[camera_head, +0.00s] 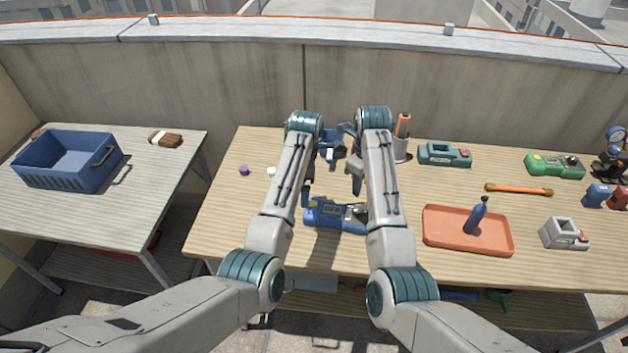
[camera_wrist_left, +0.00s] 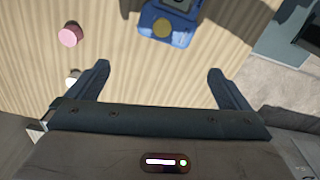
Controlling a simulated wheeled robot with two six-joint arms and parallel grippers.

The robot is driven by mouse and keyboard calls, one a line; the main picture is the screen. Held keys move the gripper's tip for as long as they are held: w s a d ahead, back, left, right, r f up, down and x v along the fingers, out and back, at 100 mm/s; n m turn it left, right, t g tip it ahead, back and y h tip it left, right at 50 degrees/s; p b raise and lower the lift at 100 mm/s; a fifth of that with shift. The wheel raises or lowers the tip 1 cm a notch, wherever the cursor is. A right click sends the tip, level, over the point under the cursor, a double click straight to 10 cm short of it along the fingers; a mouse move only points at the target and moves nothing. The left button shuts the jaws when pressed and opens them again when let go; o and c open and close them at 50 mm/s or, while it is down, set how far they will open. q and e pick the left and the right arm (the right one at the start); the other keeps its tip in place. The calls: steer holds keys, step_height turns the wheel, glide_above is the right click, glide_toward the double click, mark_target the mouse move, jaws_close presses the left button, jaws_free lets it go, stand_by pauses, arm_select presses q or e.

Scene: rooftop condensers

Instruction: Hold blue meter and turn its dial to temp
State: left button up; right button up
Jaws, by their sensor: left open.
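The blue meter (camera_head: 328,214) lies on the wooden table near its front edge, between my two forearms. Its right end is partly covered by my right arm, so the dial setting cannot be read. In the left wrist view, part of the blue meter (camera_wrist_left: 152,28) shows at the top edge, with a yellowish round part on it. My left gripper (camera_wrist_left: 158,78) is open and empty, with the meter beyond its fingertips and apart from them. My right gripper (camera_head: 354,180) points down just above the meter's right end; whether its jaws are open is unclear.
An orange tray (camera_head: 440,243) with a blue bottle (camera_head: 475,216) is right of the meter. A teal device (camera_head: 437,153) and a cup (camera_head: 401,151) stand behind. A purple piece (camera_head: 244,170) lies left. A blue crate (camera_head: 62,176) sits on the left table.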

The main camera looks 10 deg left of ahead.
mark_target(314, 206)
arm_select(q)
steer(key=shift+h, duration=0.3)
steer(key=d+f, duration=0.1)
steer(key=f, duration=0.2)
steer(key=d+f, duration=0.1)
steer(key=f, duration=0.5)
steer(key=shift+s+d+f, duration=0.15)
steer(key=shift+d+f, duration=0.1)
steer(key=shift+d, duration=0.15)
